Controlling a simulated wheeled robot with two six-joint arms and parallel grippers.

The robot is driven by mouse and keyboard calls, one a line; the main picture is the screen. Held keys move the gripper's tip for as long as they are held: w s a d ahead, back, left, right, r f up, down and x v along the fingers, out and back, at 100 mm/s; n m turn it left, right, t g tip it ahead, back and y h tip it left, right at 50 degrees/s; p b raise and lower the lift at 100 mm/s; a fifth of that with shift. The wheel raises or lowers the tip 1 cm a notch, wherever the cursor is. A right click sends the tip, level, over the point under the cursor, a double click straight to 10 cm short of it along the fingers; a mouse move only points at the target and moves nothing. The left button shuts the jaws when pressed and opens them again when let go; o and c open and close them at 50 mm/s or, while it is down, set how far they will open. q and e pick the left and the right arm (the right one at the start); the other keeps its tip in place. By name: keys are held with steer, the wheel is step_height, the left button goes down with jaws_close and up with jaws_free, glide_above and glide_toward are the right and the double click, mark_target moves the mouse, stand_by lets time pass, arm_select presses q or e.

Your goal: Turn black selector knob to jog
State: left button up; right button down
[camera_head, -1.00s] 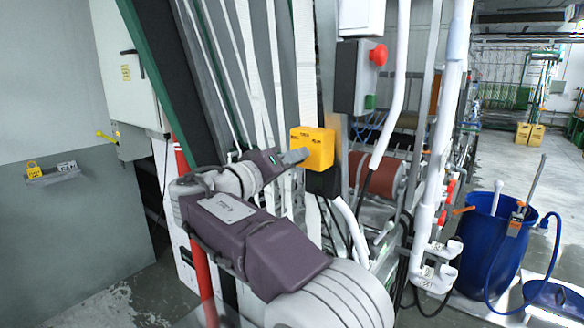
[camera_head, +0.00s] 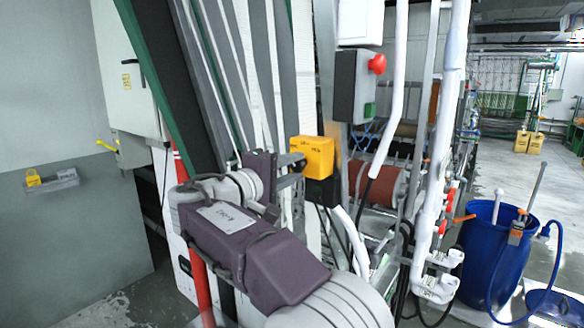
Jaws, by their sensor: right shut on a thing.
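The yellow selector box (camera_head: 314,155) with small dark lettering on its face stands in the middle of the view, above a black block (camera_head: 318,190). My right gripper (camera_head: 297,163) is at the left side of the box, its fingers reaching the box there. I cannot read which position the knob is in. My left gripper is out of view.
White and grey webbing strips (camera_head: 277,70) hang behind the box. A grey control box with a red button (camera_head: 377,64) is above right. A red roller (camera_head: 380,185) sits behind. A blue drum (camera_head: 492,252) stands at lower right on open floor.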

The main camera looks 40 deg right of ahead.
steer(key=shift+r+n, duration=0.2)
steer(key=shift+n, duration=0.2)
steer(key=c, duration=1.3)
jaws_free()
steer(key=shift+o, duration=1.2)
steer(key=shift+d+f, duration=0.15)
steer(key=shift+d, duration=0.05)
steer(key=shift+a+f, duration=0.1)
steer(key=shift+a, duration=0.3)
steer(key=b+v, duration=0.2)
steer(key=v, duration=0.6)
steer(key=shift+a, duration=0.15)
